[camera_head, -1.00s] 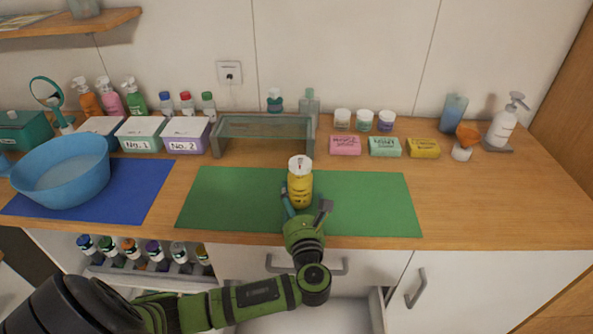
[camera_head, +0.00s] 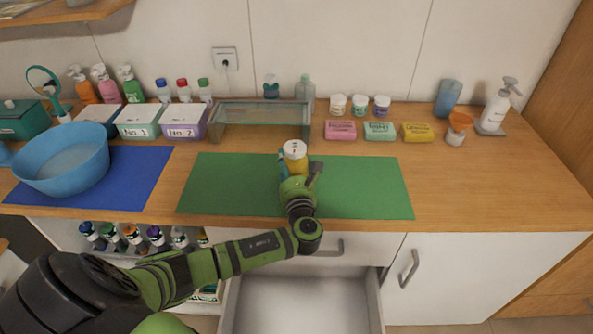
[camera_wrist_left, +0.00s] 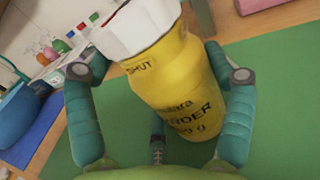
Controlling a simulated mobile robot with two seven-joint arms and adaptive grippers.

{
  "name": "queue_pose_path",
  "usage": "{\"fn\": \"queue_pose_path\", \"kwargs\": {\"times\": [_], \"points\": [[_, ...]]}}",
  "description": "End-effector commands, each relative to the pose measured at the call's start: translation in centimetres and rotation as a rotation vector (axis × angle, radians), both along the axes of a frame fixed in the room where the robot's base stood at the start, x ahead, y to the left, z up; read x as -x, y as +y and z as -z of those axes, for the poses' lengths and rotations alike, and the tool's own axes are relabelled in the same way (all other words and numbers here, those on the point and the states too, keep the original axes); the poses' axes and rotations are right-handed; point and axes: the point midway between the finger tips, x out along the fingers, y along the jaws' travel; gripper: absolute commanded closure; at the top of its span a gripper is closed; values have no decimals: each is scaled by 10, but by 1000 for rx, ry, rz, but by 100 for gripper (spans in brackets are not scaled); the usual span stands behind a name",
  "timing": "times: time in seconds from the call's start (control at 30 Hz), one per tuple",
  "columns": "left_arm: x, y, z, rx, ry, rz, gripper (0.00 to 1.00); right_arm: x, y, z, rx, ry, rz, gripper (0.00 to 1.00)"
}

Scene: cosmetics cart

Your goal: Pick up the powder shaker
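The powder shaker (camera_head: 295,156) is a yellow bottle with a white cap. It stands on the green mat (camera_head: 370,190) near the mat's middle in the head view. My left gripper (camera_head: 298,178) is at the shaker from the front, with a finger on each side of it. In the left wrist view the shaker (camera_wrist_left: 175,80) fills the space between the teal fingers. A gap shows beside the left finger there; the right finger is close to or touching the shaker. The shaker's lower part is partly hidden by the gripper in the head view. My right gripper is not in view.
A glass-topped stand (camera_head: 262,120) is just behind the shaker. Soap boxes (camera_head: 340,130) and small jars stand at the back right. A blue basin (camera_head: 62,160) sits on a blue mat at left. An open drawer (camera_head: 300,300) is below the counter.

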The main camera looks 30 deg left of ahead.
Motion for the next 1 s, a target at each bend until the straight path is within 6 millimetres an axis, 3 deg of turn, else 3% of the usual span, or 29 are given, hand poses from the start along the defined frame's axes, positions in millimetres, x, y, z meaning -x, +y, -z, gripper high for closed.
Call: {"fn": "queue_pose_path", "kwargs": {"times": [0.47, 0.73, 1.0], "points": [[0, 0, -4, 1, -1, -1, 52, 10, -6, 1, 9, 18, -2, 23], [0, 0, -41, 2, -8, 1, 52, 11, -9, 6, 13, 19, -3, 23], [4, -61, -75, 8, -7, 3, 52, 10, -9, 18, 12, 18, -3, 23]]}}
